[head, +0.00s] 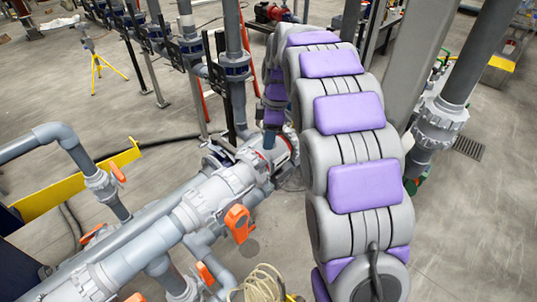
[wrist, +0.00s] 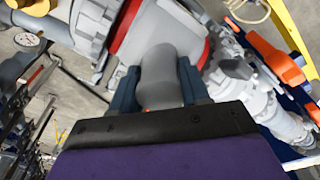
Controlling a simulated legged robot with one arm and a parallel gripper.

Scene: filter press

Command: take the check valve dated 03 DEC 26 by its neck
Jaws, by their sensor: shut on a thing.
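A grey valve with red bands (wrist: 186,24) fills the top middle of the wrist view, set in the grey pipe line. Its short, rounded grey neck (wrist: 158,88) points toward me. My gripper (wrist: 156,80) has its two dark blue fingers on either side of this neck and is shut on it. In the head view the red-banded valve (head: 284,150) sits at the far end of the thick pipe, partly hidden by my arm. No date is readable, so I cannot tell which date this valve bears.
An orange-handled valve (head: 238,222) sits on the pipe nearer to me. Its line continues to the lower left, beside a yellow rail (head: 75,188). Upright pipes (head: 233,60) stand behind the held valve. Coiled hose (head: 262,283) lies low in front.

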